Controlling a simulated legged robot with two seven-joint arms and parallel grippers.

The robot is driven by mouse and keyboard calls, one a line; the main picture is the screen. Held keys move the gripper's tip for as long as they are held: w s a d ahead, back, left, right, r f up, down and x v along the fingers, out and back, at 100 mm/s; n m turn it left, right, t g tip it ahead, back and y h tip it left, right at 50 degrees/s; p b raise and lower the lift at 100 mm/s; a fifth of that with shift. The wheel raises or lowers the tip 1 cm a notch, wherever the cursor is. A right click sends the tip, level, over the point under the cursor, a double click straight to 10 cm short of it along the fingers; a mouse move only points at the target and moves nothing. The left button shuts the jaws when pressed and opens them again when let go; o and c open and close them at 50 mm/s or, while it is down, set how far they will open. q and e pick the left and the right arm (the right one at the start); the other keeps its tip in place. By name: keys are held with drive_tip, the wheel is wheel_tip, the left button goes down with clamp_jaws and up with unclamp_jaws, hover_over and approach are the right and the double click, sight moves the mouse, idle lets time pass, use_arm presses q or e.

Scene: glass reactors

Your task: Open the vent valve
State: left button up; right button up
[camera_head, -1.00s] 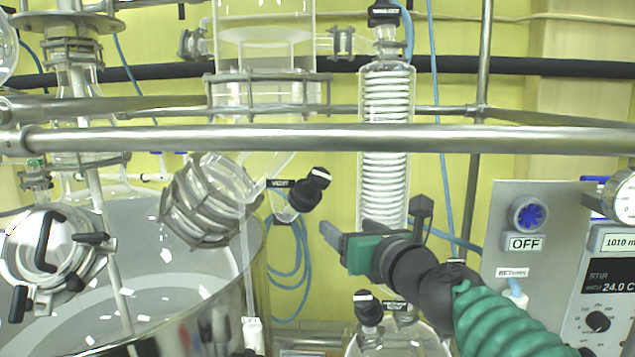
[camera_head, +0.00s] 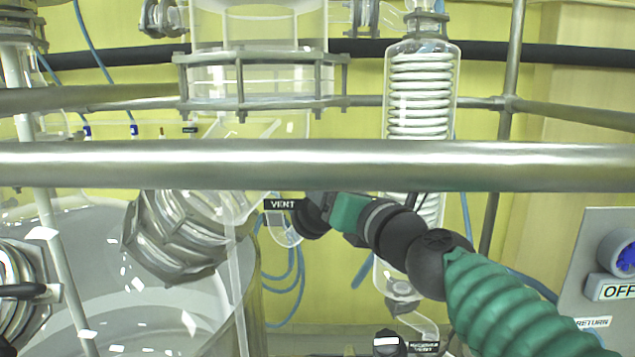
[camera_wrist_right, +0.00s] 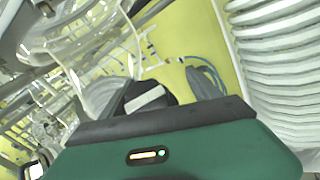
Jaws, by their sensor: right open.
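The vent valve is a black knob (camera_head: 311,221) beside a black "VENT" label (camera_head: 282,204), on the glass just below the front steel rail. In the right wrist view the knob (camera_wrist_right: 147,97) shows a white stripe and sits just beyond the gripper's dark front edge. My right gripper (camera_head: 325,205), green and black, comes in from the right and is at the knob. Its jaws are open. The gripper and rail partly hide the knob, and I cannot tell whether the fingers touch it. My left gripper is not in view.
The steel rail (camera_head: 300,165) crosses in front of the glassware. A glass coil condenser (camera_head: 421,95) stands behind my right gripper. A clamped glass port (camera_head: 180,235) is left of the knob. A control panel (camera_head: 603,240) marked "OFF" stands at the right.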

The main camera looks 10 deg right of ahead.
drive_tip(key=shift+w+a, duration=0.1)
drive_tip(key=shift+w, duration=0.05)
drive_tip(key=shift+a, duration=0.35)
drive_tip(key=shift+a+r, duration=0.2)
drive_tip(key=shift+a, duration=0.4)
drive_tip(key=shift+s+a, duration=0.1)
drive_tip(key=shift+s, duration=0.15)
drive_tip(key=shift+c, duration=1)
drive_tip(key=shift+w+d, duration=0.15)
drive_tip(key=shift+d, duration=0.45)
drive_tip(key=c, duration=1)
drive_tip(key=shift+a, duration=0.2)
drive_tip(key=shift+c, duration=0.8)
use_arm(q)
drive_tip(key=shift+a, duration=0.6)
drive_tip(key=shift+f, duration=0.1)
use_arm(e)
drive_tip(key=shift+f, duration=0.1)
